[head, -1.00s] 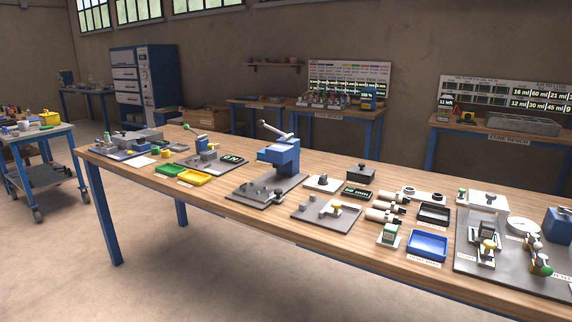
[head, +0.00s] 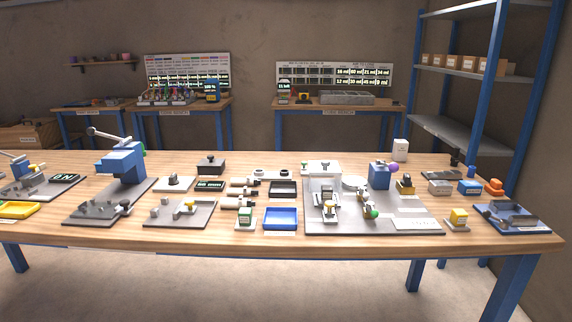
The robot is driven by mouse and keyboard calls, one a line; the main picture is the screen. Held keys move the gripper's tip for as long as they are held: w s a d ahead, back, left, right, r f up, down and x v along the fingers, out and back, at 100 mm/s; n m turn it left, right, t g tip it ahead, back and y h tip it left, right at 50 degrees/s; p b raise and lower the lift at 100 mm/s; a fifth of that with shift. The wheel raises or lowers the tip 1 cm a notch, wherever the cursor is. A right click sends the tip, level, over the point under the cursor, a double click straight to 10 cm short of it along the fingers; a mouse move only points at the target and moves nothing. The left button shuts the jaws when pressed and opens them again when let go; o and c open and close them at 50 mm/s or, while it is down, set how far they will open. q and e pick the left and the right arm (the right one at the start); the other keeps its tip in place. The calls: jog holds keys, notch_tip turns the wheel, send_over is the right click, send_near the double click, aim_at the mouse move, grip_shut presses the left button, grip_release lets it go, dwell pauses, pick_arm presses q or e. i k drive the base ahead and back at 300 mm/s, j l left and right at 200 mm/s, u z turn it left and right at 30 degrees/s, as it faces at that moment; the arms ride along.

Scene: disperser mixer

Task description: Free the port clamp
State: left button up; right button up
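A grey base plate (head: 415,213) on the right half of the long bench carries a white block-like unit (head: 325,172), a blue box (head: 380,177) with a purple ball, and small fittings. A small upright fitting with a yellow part (head: 329,208) stands in front of the white unit. Beside it is a metal fitting with a green ball (head: 371,213). I cannot tell which of these fittings is the port clamp, or whether it is closed. Neither of my grippers is in view.
A blue lever press (head: 122,162) stands at the left of the bench. A blue tray (head: 281,219) and a black tray (head: 284,189) lie left of the plate. A blue fixture (head: 512,218) is near the right end. Shelving (head: 460,130) stands behind right.

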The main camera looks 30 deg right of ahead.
aim_at(329, 205)
jog(key=z, duration=1.25)
jog(key=i, duration=0.2)
jog(key=i+l+u, duration=0.1)
jog(key=u, duration=0.3)
jog(key=i+l+u, duration=0.15)
jog(key=u, duration=0.25)
